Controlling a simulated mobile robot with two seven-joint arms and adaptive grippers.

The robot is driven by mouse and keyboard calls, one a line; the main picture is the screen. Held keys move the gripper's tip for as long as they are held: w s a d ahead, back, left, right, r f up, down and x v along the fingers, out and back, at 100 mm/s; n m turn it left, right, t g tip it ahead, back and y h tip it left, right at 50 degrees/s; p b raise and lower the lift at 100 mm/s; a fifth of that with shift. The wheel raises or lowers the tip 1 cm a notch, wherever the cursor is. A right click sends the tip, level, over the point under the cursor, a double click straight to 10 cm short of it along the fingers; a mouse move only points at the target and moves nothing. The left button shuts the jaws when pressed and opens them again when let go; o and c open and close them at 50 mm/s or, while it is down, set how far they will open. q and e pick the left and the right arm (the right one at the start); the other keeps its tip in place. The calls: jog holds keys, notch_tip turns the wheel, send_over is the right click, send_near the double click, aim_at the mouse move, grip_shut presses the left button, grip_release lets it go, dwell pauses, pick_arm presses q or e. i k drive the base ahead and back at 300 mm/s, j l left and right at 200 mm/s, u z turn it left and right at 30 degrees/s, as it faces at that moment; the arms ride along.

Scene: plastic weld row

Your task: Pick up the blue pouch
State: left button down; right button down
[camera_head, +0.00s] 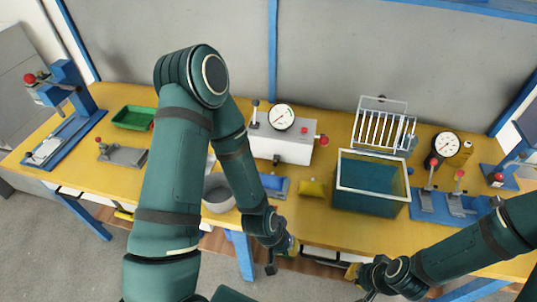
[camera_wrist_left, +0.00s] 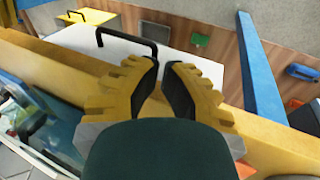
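The blue pouch (camera_head: 274,185) lies on the yellow workbench, left of a yellow pouch (camera_head: 312,188); my left forearm passes close to its left side. My left gripper (camera_head: 284,250) is at the bench's front edge, below and in front of the blue pouch and apart from it. In the left wrist view its yellow fingers (camera_wrist_left: 160,88) have dark pads with a narrow empty gap between them. The blue pouch is not recognizable in that view. My right gripper (camera_head: 362,282) is low in front of the bench, partly hidden by its wrist; its fingers are unclear.
A teal bin (camera_head: 370,192) with a pale rim stands right of the pouches. Behind them is a white gauge box (camera_head: 283,142). A grey bowl (camera_head: 218,194) stands to the left. A white panel with a black handle (camera_wrist_left: 127,40) lies beyond the left fingers.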

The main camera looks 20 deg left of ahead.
aim_at(272, 182)
jog(key=u, duration=0.8)
